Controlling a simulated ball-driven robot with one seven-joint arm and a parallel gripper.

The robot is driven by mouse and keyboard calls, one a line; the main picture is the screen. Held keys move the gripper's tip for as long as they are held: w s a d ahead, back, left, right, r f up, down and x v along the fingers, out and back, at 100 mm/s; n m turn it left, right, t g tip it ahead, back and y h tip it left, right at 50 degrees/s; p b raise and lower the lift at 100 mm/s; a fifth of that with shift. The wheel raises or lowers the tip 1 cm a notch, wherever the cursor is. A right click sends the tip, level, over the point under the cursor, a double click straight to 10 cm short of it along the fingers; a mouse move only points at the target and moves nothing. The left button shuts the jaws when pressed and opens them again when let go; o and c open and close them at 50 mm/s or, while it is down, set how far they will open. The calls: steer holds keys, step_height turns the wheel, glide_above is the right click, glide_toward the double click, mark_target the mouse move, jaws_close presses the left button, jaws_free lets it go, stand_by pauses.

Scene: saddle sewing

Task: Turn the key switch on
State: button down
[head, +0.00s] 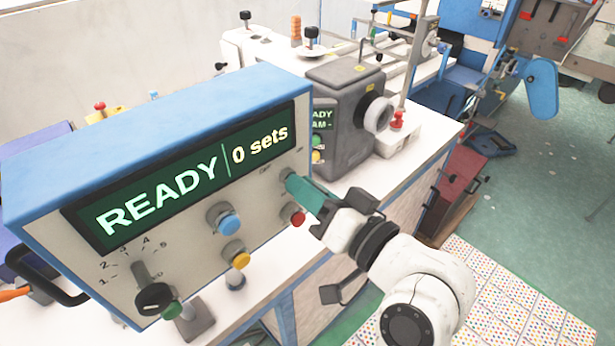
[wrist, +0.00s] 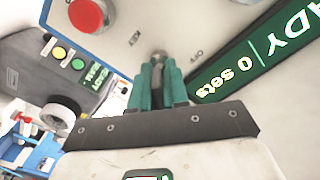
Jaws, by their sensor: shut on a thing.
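The key switch (head: 286,173) is on the front of the blue-and-white control box (head: 160,120), right of the lit display (head: 190,180), which reads "READY | 0 sets". My gripper (head: 294,184) reaches it from the right with its teal fingers. In the wrist view my gripper (wrist: 158,76) is shut on the key, with the round metal top of the key switch (wrist: 159,54) just beyond the fingertips. The fingers cover most of the key, so I cannot tell its exact angle. Small marks are printed on the panel beside it.
A red button (head: 294,215) sits just below my fingers. A blue button (head: 228,222), a yellow button (head: 240,260) and a black selector knob (head: 153,297) are further left. A grey sewing machine (head: 345,100) with a white handwheel (head: 379,115) stands behind.

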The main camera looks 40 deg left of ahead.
steer(key=shift+m+p, duration=0.4)
steer(key=shift+m, duration=0.2)
steer(key=c, duration=1.2)
jaws_free()
steer(key=shift+c, duration=0.2)
steer(key=shift+d, duration=0.1)
steer(key=d+b, duration=0.2)
steer(key=d, duration=0.8)
steer(key=shift+s+d+b, duration=0.3)
steer(key=shift+s, duration=0.05)
